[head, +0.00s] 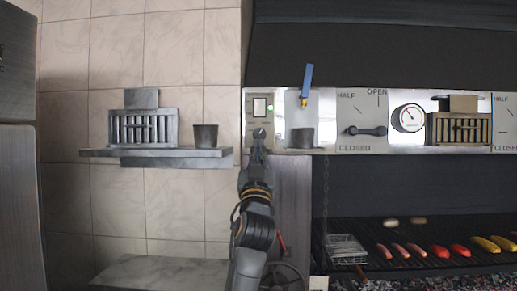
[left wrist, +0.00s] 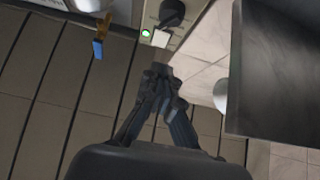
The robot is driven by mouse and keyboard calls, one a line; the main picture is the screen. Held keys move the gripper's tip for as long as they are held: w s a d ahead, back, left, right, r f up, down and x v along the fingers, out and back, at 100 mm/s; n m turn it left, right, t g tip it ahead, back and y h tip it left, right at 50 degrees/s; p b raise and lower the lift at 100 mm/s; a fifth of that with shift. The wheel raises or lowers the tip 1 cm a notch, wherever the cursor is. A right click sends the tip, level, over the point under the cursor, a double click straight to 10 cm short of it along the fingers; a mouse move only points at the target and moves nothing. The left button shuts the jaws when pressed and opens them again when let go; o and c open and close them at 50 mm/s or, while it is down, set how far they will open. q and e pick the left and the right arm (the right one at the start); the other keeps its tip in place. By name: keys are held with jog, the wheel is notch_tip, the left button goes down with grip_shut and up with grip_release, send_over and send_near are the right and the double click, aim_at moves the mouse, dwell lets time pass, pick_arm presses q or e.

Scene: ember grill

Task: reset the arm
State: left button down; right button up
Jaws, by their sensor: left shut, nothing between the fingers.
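My left gripper (head: 258,135) is raised in front of the grill's front panel, just below a small control plate (head: 259,106) with a pale switch and a lit green light. In the left wrist view my left gripper (left wrist: 160,72) has its fingers together with nothing between them. The pale switch (left wrist: 160,39) and green light (left wrist: 145,33) lie beyond the fingertips there, with a dark knob (left wrist: 172,11) above. I cannot tell whether the fingertips touch the panel. My right gripper is in neither view.
A wall shelf (head: 190,153) holds a slatted metal box (head: 143,128) and a dark cup (head: 206,137). Right of the gripper are a blue-handled tool (head: 308,78), a knob (head: 365,130) and a gauge (head: 408,118). Below, a wire basket (head: 345,249) and food, including sausages (head: 399,250), lie on the grill.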

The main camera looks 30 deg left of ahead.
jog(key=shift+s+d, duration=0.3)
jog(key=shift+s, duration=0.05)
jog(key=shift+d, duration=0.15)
